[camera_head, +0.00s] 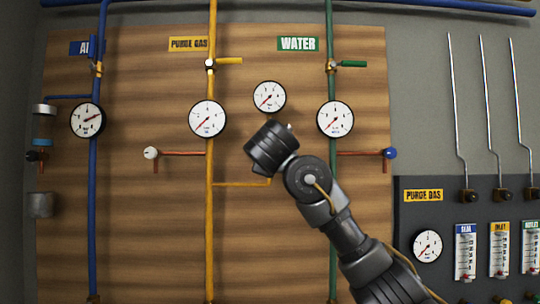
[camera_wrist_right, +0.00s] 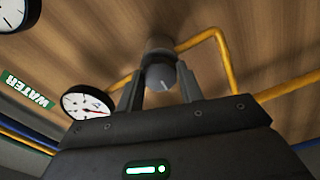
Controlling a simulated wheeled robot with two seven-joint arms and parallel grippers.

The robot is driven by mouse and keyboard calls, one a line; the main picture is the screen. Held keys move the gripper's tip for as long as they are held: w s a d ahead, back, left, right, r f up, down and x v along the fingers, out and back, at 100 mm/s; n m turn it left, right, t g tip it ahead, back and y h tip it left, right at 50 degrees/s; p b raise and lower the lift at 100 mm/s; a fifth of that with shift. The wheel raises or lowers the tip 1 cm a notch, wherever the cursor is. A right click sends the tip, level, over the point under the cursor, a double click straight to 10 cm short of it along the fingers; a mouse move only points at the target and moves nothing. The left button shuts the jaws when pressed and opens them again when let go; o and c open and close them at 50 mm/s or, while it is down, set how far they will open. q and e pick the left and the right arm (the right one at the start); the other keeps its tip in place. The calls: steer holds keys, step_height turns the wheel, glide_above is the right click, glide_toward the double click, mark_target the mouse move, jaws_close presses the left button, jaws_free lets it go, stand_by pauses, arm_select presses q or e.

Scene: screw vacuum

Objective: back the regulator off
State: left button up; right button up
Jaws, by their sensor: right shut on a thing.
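The regulator has a grey round knob (camera_wrist_right: 161,74) with a pale line on its face, seen in the right wrist view. My right gripper (camera_wrist_right: 160,84) is shut on this knob, one finger on each side. In the head view my right wrist covers the regulator and the fingers. A small round gauge (camera_head: 269,96) sits just above my wrist, its needle pointing to the lower left. An orange purge gas pipe (camera_head: 240,184) runs in from the left below my wrist. My left gripper is not in view.
Line gauges on purge gas (camera_head: 208,119) and water (camera_head: 335,118) flank my wrist. A yellow valve handle (camera_head: 229,61) and a green one (camera_head: 353,64) stick out above. A dark panel (camera_head: 410,197) with flowmeters stands at the right.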

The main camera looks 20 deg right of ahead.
steer(key=shift+n, duration=0.5)
steer(key=o, duration=1)
steer(key=b+v, duration=0.5)
steer(key=v, duration=0.6)
steer(key=shift+w+f, duration=0.1)
steer(key=shift+w, duration=0.05)
